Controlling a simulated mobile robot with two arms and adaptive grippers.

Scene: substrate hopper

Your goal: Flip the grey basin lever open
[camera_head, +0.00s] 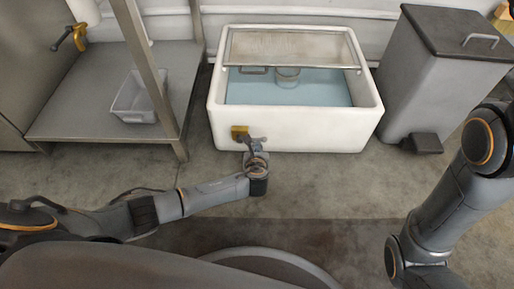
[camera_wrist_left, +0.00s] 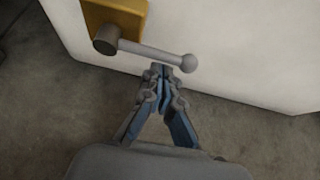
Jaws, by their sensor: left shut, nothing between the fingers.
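The white basin (camera_head: 300,130) stands on the floor at the middle back, with pale blue liquid inside. A grey lever (camera_wrist_left: 150,50) with a ball end is mounted on a yellow plate (camera_wrist_left: 128,18) on the basin's front wall; the plate also shows in the head view (camera_head: 239,132). In the left wrist view the lever points right, slightly downward. My left gripper (camera_wrist_left: 160,70) is shut and empty, its fingertips just below the lever's bar near the ball end. I cannot tell if they touch it. In the head view the left gripper (camera_head: 252,148) is at the basin's front. My right gripper is out of view.
A grey bin (camera_head: 440,85) with a pedal (camera_head: 422,143) stands right of the basin. A metal shelf (camera_head: 75,120) with a pale tub (camera_head: 142,97) stands to the left. A mesh screen (camera_head: 288,45) covers the basin's back part. The floor in front is clear.

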